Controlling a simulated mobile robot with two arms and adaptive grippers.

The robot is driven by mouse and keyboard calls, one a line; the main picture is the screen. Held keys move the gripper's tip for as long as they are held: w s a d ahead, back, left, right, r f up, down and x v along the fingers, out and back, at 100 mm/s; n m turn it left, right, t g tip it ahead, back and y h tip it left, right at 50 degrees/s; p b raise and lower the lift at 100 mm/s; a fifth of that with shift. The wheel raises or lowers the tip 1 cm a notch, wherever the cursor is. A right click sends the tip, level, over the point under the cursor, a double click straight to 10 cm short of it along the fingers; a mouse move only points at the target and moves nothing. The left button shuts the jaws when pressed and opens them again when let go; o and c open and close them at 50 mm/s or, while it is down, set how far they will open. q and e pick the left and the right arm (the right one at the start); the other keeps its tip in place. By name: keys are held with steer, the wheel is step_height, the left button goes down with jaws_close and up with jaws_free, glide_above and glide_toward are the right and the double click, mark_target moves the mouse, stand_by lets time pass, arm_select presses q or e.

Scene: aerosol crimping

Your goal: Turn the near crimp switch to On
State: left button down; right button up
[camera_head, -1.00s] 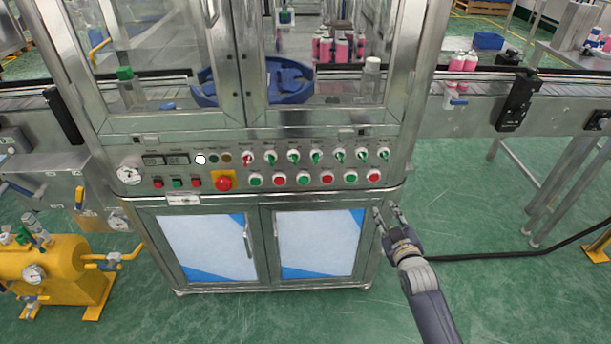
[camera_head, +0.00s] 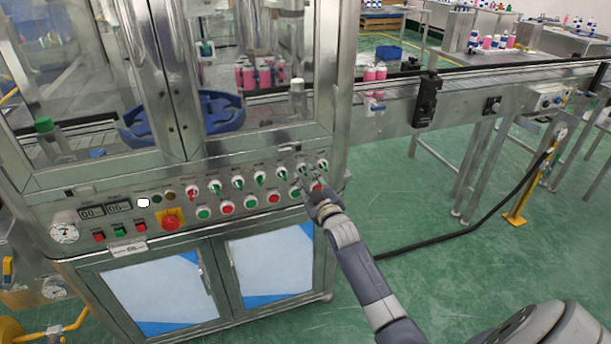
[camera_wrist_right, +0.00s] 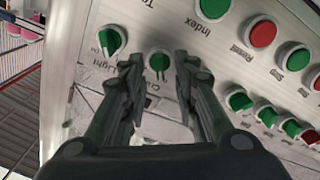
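The switch row on the machine's front panel has one red-handled switch (camera_head: 192,189) and several green-handled ones. The green switch second from the right end (camera_head: 302,169) has my right gripper (camera_head: 306,186) just below and in front of it. In the right wrist view this switch (camera_wrist_right: 159,62) sits between my two spread fingertips (camera_wrist_right: 156,75). Its label starts with "C"; a finger hides the rest. The fingers are open, one on each side; contact cannot be told. The end switch labelled "Light" (camera_wrist_right: 112,41) is beside it. My left gripper is not in view.
Green and red push buttons (camera_head: 272,197) run close below the switches. A red emergency stop (camera_head: 170,221) on a yellow plate is further left. A conveyor (camera_head: 470,88) extends right. A black cable (camera_head: 440,236) crosses the green floor.

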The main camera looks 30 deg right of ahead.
steer(key=shift+x, duration=1.05)
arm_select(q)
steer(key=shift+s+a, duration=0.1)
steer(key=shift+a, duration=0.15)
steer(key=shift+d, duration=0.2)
arm_select(e)
steer(key=shift+c, duration=0.4)
jaws_close()
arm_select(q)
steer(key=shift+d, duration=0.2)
